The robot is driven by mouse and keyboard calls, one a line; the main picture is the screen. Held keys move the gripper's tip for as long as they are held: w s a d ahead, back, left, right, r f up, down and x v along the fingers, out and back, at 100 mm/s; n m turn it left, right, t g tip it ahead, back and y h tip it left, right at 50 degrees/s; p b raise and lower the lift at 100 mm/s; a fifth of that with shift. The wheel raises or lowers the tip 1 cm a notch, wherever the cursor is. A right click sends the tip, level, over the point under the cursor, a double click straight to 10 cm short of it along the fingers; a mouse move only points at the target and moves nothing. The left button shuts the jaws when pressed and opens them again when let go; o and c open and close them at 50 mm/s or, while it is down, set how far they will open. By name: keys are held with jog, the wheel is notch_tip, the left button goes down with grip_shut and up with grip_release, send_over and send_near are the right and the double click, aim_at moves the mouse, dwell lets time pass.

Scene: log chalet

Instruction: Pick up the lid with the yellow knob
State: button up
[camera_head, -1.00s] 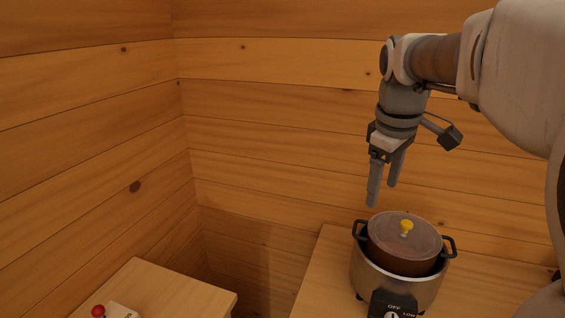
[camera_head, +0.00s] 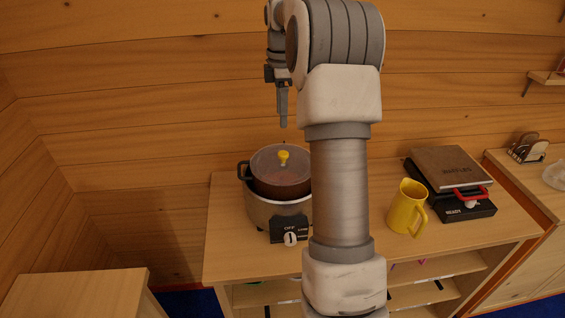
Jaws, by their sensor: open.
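The lid (camera_head: 268,165) is round and see-through grey, with a yellow knob (camera_head: 284,155) in its middle. It sits on the dark brown pot of a slow cooker (camera_head: 262,211) with a steel body, black handles and a front dial. My gripper (camera_head: 283,124) is above the lid, apart from it, pointing down and empty. Only one finger shows clearly; my arm hides the right side of the cooker.
The cooker stands on a wooden counter (camera_head: 228,250). A yellow mug (camera_head: 406,208) and a black waffle maker (camera_head: 451,183) with a wooden-looking top stand to the right. A log wall is close behind. A lower wooden surface (camera_head: 75,295) is at the front left.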

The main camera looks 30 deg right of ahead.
send_over(283, 153)
jog(key=f, duration=0.6)
jog(key=shift+w+f, duration=0.2)
jog(key=shift+f, duration=0.2)
jog(key=shift+s+f+p, duration=0.2)
jog(key=shift+f+p, duration=0.5)
jog(key=shift+f, duration=2)
grip_shut()
jog(key=shift+r, duration=0.1)
